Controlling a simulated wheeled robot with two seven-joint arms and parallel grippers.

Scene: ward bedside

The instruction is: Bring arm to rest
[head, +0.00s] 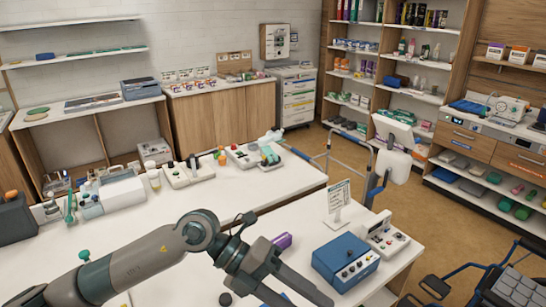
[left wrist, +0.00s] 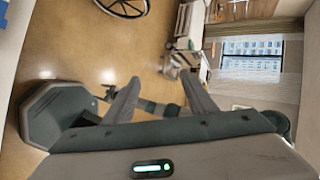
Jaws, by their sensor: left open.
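My left arm (head: 150,262) reaches in from the lower left of the head view, over the near white table. My left gripper (head: 308,299) is at the bottom edge of that view, partly cut off, just left of and nearer than the blue box. In the left wrist view, its two grey fingers (left wrist: 160,80) stand apart with nothing held between them. Beyond them that view shows the tan floor (left wrist: 90,40) and a window (left wrist: 250,58). My right gripper is not in view.
A blue box with knobs (head: 345,262), a white control unit (head: 384,238), a sign stand (head: 338,198) and a purple object (head: 281,241) are near the gripper. A blue-framed walker (head: 352,160) stands behind the table. A wheel (left wrist: 125,6) shows in the wrist view.

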